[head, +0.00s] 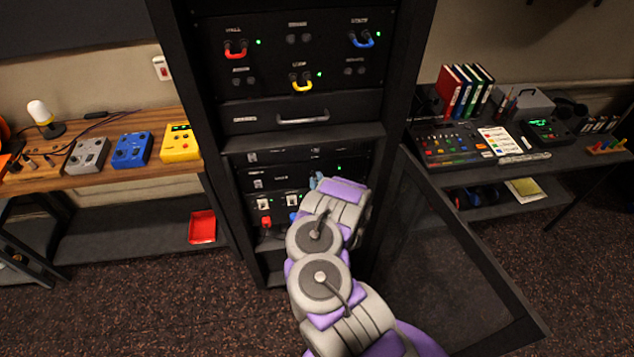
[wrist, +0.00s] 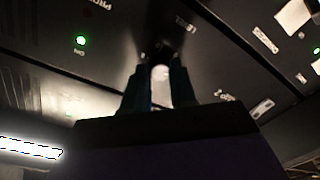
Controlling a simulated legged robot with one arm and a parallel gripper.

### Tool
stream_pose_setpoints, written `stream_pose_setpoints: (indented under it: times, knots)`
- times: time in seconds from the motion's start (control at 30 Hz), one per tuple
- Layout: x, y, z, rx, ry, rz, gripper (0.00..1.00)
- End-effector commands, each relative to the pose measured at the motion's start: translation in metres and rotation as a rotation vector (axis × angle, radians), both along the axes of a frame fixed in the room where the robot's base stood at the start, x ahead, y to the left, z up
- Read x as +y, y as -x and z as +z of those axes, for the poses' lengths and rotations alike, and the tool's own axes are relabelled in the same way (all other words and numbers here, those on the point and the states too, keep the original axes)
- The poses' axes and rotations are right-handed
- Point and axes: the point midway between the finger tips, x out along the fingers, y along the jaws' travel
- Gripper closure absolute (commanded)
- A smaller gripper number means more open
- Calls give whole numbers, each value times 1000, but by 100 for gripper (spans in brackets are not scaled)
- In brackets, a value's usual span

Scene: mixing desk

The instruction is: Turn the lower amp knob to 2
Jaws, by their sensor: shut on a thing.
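The black rack holds two slim amp panels, the upper amp (head: 325,156) and the lower amp (head: 262,181), each with a small green light. My gripper (head: 316,181) reaches the lower amp's front, right of its middle. In the wrist view my gripper (wrist: 160,85) has its two dark fingers shut on the lower amp knob, below a "LEVEL" label (wrist: 185,22). A pale patch shows between the fingers. The knob's pointer and scale cannot be read, and in the head view my gripper and arm hide the knob.
Red and blue plugs or handles sit on the unit (head: 264,206) below the amps. An open glass door (head: 440,255) stands right of my arm. A drawer handle (head: 302,120) juts out above. Side desks with pedals (head: 131,150) and a mixer (head: 447,146) flank the rack.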

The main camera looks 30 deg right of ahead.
Motion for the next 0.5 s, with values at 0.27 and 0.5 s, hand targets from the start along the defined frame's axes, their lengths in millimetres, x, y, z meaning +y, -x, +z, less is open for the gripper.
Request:
stream_pose_setpoints:
  times: [0.27, 0.5]
  knots:
    - [2, 0, -1, 2, -4, 4, 100]
    - [1, 0, -3, -43, -171, 3, 100]
